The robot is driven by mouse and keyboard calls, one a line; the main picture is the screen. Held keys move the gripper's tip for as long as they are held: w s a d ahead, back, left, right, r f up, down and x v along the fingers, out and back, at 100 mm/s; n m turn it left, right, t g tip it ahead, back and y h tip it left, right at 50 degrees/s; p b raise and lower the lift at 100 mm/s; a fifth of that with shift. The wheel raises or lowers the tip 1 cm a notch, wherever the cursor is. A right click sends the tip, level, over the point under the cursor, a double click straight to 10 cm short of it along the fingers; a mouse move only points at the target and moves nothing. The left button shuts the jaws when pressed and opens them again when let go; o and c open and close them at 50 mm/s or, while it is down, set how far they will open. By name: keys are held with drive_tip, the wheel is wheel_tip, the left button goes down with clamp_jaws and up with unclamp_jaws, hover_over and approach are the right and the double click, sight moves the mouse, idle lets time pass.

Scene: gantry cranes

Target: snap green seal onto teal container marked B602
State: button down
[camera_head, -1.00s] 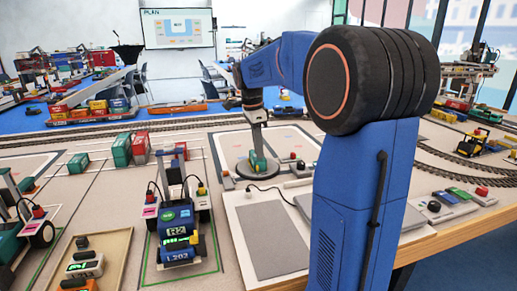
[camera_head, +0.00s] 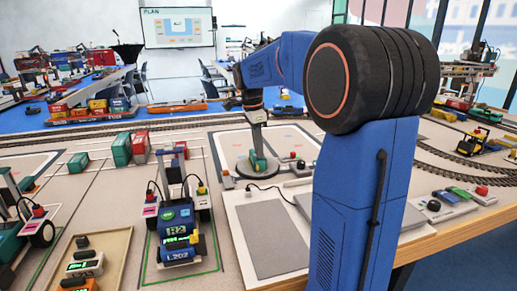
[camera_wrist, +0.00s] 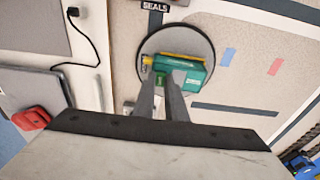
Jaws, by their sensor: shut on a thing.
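A teal container (camera_wrist: 199,74) with a yellow strip along its far edge sits on a grey round plate (camera_wrist: 203,36) in the wrist view. Its small white marking is too small to read. My gripper (camera_wrist: 161,80) points down over the container's left part, its fingers close together. A small green piece, seemingly the green seal (camera_wrist: 157,83), shows between the fingertips. The fingers hide part of it and of the container, so I cannot tell whether the seal touches the container. In the head view, my gripper (camera_head: 258,160) is low over the round plate (camera_head: 240,170).
A "SEALS" label (camera_wrist: 156,6) lies beyond the plate. Blue and pink marks (camera_wrist: 228,55) lie on the board to its right. A grey pad with a black cable (camera_wrist: 97,50) is to the left. In the head view, a crane vehicle (camera_head: 178,230) stands at front left.

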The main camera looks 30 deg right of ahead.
drive_tip(key=shift+f, duration=0.25)
idle(0.4)
drive_tip(key=c, duration=1.2)
unclamp_jaws()
drive_tip(key=shift+r, duration=0.1)
drive_tip(key=shift+r, duration=3.45)
